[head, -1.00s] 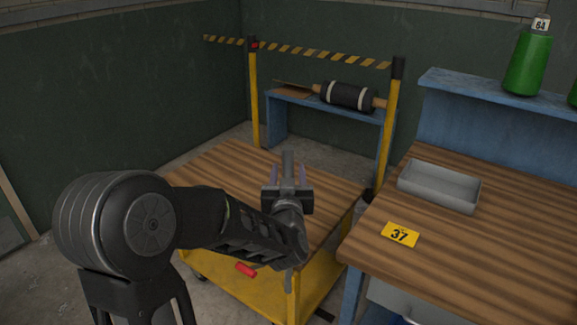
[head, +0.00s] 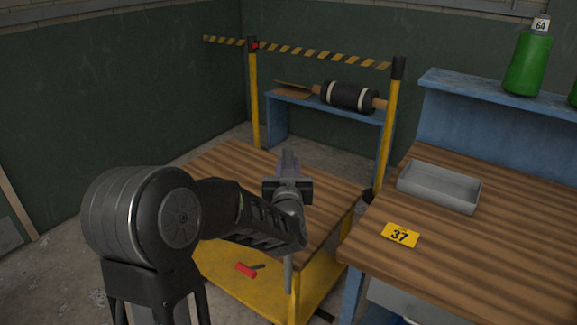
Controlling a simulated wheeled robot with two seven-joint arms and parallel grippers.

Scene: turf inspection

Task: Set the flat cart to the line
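The flat cart has a striped wooden top (head: 225,165) and a yellow lower deck (head: 230,285). A thin grey upright post (head: 288,275) stands at its near side. My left gripper (head: 289,165) is at this post, above the cart top, with its fingers drawn together around the post's upper part, which they mostly hide. My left arm covers part of the cart's near left side. My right gripper is out of view. I cannot make out a line on the floor.
A red-handled tool (head: 246,270) lies on the lower deck. A wooden bench (head: 450,250) with a grey tray (head: 440,188) stands close at right. Behind are yellow posts (head: 390,130) with a striped bar (head: 320,54) and a blue stand (head: 275,122) bearing a roller (head: 348,96).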

